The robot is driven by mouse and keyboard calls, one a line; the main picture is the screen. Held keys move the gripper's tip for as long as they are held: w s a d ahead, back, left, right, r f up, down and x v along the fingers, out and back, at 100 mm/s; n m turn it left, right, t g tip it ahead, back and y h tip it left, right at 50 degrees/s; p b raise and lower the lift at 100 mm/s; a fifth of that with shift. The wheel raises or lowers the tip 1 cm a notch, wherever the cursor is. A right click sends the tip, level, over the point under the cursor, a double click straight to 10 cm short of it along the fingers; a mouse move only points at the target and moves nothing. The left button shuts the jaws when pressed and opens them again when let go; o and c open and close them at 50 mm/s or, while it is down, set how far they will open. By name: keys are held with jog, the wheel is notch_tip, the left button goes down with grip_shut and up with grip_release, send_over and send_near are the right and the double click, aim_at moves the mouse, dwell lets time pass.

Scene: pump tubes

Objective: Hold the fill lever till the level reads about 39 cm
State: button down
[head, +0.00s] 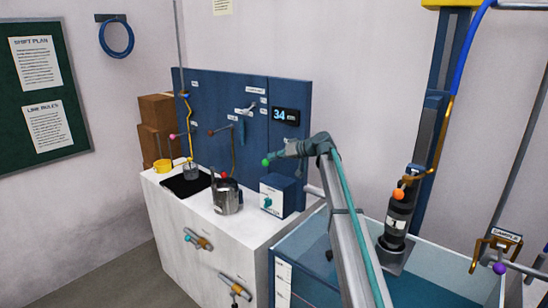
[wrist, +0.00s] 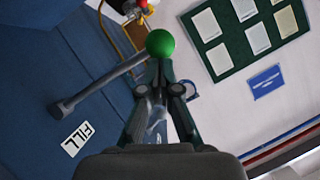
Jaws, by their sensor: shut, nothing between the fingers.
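The fill lever is a grey rod (wrist: 105,82) with a green ball (wrist: 160,43) at its end, beside a "FILL" label (wrist: 78,139) on a blue panel. In the head view the green ball (head: 265,162) shows at the left tip of my gripper (head: 274,158). In the wrist view my gripper (wrist: 160,66) has its fingers closed together, with the tips right at the ball; the ball is not between them. I cannot tell whether they press on it. The level display (head: 286,116) on the blue back panel reads 34 cm.
The tank (head: 305,248) with water and a black pump (head: 398,220) is at right.

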notch_tip(320, 180, down, 6)
jog(key=n+t+h+b, duration=0.1)
jog(key=n+b, duration=0.1)
jog(key=b, duration=0.8)
jog(key=shift+f+t+h, duration=0.15)
jog(key=shift+t+h, duration=0.15)
jog(key=shift+r, duration=0.2)
dwell(2.5)
jog(key=a+r+b+v, duration=0.1)
jog(key=r+v, duration=0.1)
jog(key=v, duration=1.1)
jog(key=shift+w+r, duration=0.15)
jog(key=shift+w, duration=0.2)
